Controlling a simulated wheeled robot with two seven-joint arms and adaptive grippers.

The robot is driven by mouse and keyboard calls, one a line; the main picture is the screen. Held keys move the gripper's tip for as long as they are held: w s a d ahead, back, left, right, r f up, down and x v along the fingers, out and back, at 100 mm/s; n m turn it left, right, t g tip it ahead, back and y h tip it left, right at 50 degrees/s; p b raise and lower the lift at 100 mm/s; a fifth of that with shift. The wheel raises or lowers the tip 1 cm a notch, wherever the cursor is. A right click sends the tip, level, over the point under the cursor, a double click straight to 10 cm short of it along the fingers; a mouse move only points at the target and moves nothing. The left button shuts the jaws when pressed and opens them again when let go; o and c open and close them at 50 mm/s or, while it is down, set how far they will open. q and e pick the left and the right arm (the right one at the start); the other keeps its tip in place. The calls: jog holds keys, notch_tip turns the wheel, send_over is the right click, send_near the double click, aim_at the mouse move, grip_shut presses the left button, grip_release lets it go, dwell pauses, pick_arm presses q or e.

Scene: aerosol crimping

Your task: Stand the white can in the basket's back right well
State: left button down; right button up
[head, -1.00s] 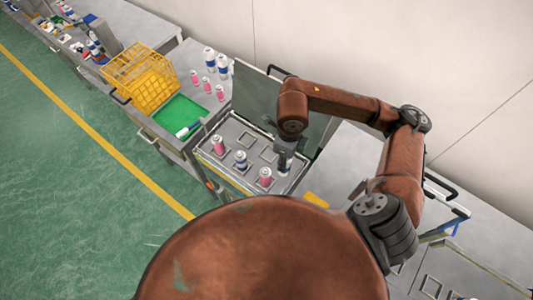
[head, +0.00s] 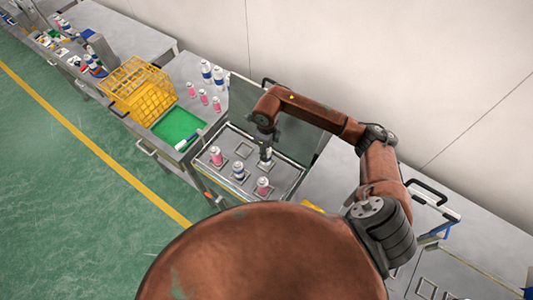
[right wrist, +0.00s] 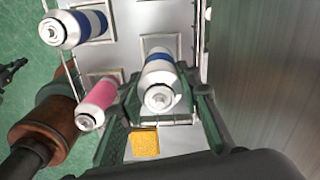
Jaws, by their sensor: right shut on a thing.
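A white can with a blue band (right wrist: 160,72) is between the two fingers of my right gripper (right wrist: 158,78), which is shut on it. In the head view the right gripper (head: 265,138) points down, with the can (head: 266,155) below it at the back right of the shallow wire-rimmed basket (head: 220,188). The can looks about upright over or in a square well; I cannot tell if its base touches the floor of the well. Two pink cans (head: 215,157) (head: 262,187) and another white-and-blue can (head: 238,170) stand along the front.
An empty well (head: 243,150) shows left of the held can. A grey upright panel (head: 290,122) stands close behind the basket. To the left are a green tray (head: 178,125), a yellow crate (head: 137,88) and several more cans (head: 206,70).

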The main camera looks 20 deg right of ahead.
jog(key=shift+w+f, duration=0.2)
jog(key=shift+f, duration=0.1)
notch_tip(320, 180, down, 2)
jog(key=shift+f+p, duration=0.1)
jog(key=shift+p, duration=0.75)
jog(key=shift+f, duration=0.45)
jog(key=shift+f, duration=0.15)
jog(key=o, duration=1.2)
jog(key=shift+o, duration=0.2)
